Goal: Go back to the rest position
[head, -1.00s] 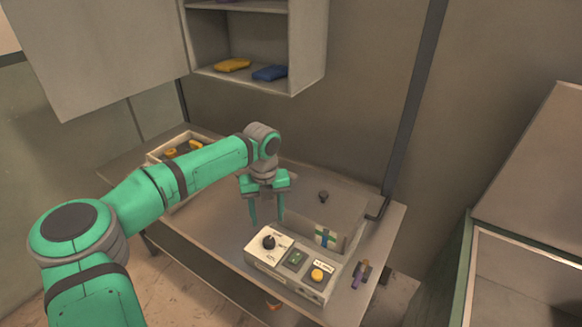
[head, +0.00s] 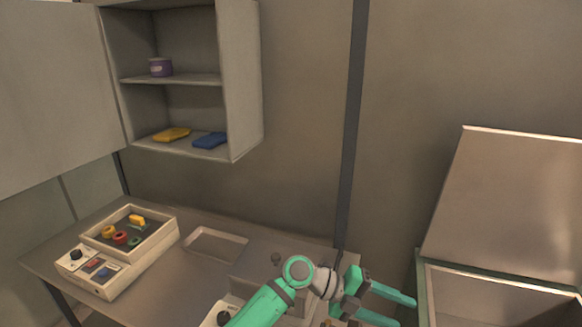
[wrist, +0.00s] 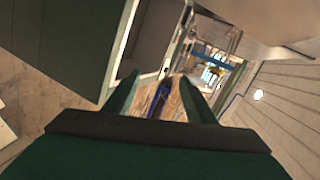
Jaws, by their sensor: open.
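My gripper (head: 402,309) is at the lower right of the head view, its two green fingers spread and pointing right, with nothing seen between them. It is held out beyond the right end of the table, left of the open chest. In the wrist view the two fingers of my gripper (wrist: 163,97) frame a distant, blurred background with a dark blue shape that I cannot identify. My arm crosses the lower middle of the head view and hides part of the table.
A table (head: 205,275) holds a tray box (head: 168,240) with several small coloured parts and a control panel. An open wall cabinet (head: 240,80) holds a purple jar (head: 160,67), a yellow pouch (head: 171,134) and a blue pouch (head: 210,140). An open chest (head: 505,282) stands at right.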

